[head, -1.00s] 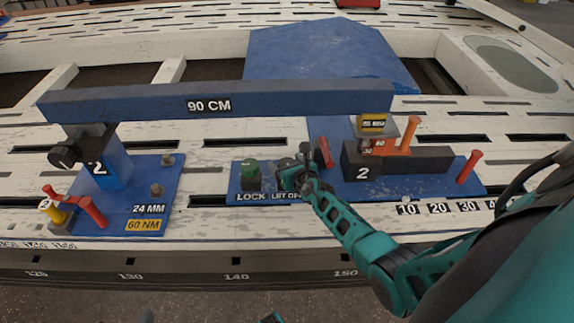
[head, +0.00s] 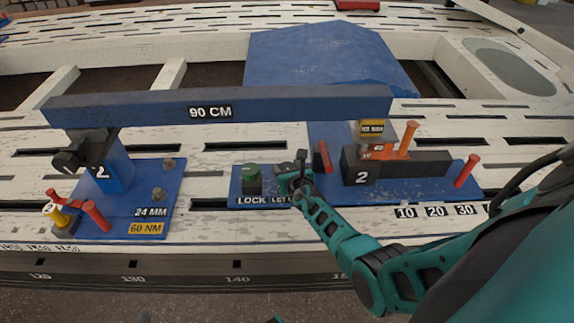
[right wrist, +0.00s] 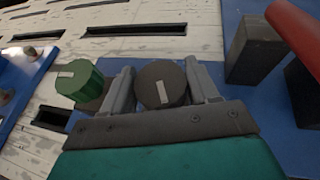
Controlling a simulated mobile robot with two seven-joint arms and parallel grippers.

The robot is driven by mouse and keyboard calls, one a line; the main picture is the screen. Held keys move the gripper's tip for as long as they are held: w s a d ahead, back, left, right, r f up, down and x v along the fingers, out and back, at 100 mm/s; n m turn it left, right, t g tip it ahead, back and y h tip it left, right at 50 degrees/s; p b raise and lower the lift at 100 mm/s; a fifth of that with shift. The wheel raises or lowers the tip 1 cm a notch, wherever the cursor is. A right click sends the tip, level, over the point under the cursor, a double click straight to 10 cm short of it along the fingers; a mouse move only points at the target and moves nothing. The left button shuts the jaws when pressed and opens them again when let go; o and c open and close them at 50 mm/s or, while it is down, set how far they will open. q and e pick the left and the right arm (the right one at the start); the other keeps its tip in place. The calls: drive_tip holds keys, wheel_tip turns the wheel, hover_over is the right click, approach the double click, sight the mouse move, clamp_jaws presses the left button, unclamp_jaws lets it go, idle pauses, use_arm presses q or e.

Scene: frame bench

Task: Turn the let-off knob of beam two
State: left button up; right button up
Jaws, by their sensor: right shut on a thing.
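The let-off knob is a dark round knob (right wrist: 160,84) with a pale mark on its top, in the right wrist view. My right gripper (right wrist: 163,88) is shut on it, one grey finger on each side. In the head view my right gripper (head: 292,178) covers the knob and part of its "LET OFF" label. The knob stands on a blue plate (head: 236,187) beside the beam marked 2. A green knob (head: 251,175) over the word LOCK is just left of it, untouched; it also shows in the right wrist view (right wrist: 80,84). My left gripper is not in view.
The blue 90 CM beam (head: 300,101) spans behind the knobs. A red lever (head: 322,157), an orange handle (head: 408,138) and the dark block (head: 400,165) marked 2 stand close to the right. A blue post (head: 116,172) with red handles stands left.

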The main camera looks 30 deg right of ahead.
drive_tip(key=shift+a+r+m+h, duration=0.1)
drive_tip(key=shift+r+m+h, duration=0.05)
drive_tip(key=shift+m+h, duration=0.2)
drive_tip(key=shift+f+m+g+h+p, duration=0.2)
drive_tip(key=shift+m+g+h+p, duration=0.2)
drive_tip(key=shift+m+g+h, duration=0.45)
drive_tip(key=shift+m+g+h+b, duration=0.3)
drive_tip(key=shift+m+g+h, duration=0.05)
drive_tip(key=shift+m+h, duration=0.55)
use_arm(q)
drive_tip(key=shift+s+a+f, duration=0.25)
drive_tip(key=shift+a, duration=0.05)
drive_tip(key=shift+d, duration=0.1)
use_arm(e)
drive_tip(key=shift+m+h, duration=0.3)
drive_tip(key=o, duration=1)
drive_tip(key=shift+c, duration=0.2)
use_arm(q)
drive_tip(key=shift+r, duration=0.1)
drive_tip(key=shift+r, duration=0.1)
use_arm(e)
drive_tip(key=shift+r, duration=0.1)
